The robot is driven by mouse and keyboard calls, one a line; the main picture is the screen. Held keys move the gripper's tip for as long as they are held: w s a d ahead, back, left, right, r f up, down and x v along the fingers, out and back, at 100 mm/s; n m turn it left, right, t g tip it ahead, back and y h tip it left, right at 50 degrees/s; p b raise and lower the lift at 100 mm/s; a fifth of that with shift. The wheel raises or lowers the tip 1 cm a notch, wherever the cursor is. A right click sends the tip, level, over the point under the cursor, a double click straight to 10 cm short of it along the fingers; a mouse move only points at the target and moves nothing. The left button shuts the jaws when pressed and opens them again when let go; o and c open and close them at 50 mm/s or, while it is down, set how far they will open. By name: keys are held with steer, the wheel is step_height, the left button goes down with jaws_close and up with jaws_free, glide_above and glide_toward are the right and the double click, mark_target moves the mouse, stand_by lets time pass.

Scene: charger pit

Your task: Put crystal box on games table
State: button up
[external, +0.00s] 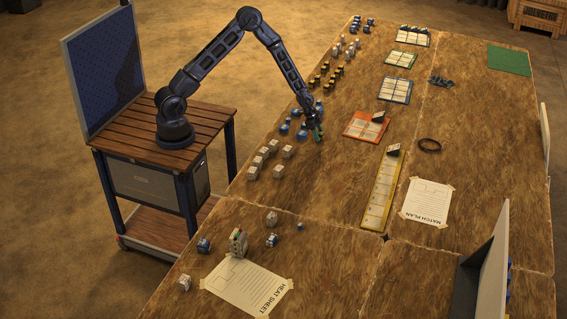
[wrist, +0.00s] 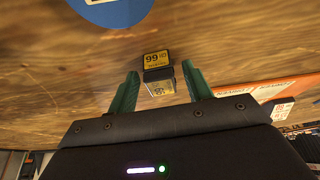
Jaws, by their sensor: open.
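My gripper (external: 317,131) is low over the wooden table (external: 285,205), near its left-hand rows of small pieces. In the wrist view my gripper (wrist: 161,70) has its two green fingers apart. A small box (wrist: 158,86) with a black and yellow label and a pale, clear-looking body lies between or just beyond the fingertips, with a gap on both sides. It may be the crystal box, but I cannot be sure. I cannot pick it out in the external view. Which part of the table is the games table is unclear.
White cubes (external: 280,151), blue pieces (external: 284,128) and black-yellow pieces (external: 325,75) stand close to the arm. An orange-edged card (external: 362,127) and a long yellow strip (external: 382,190) lie to the right. Upright panels (external: 490,262) stand at the front right.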

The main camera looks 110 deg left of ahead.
steer(key=v, duration=1.2)
steer(key=s+d+r+y, duration=0.1)
steer(key=s+d+r, duration=0.4)
steer(key=d+r, duration=0.7)
steer(key=s+d+r, duration=0.5)
steer(key=d+r, duration=0.8)
steer(key=s+d+r, duration=0.2)
steer(key=s+d, duration=0.2)
steer(key=s, duration=0.4)
steer(key=s+d+r, duration=0.3)
steer(key=s+d, duration=0.1)
steer(key=s, duration=0.4)
steer(key=s+d+r+h, duration=0.1)
steer(key=s+d+r, duration=0.2)
steer(key=s+d, duration=0.2)
steer(key=s, duration=0.3)
steer(key=shift+r, duration=0.2)
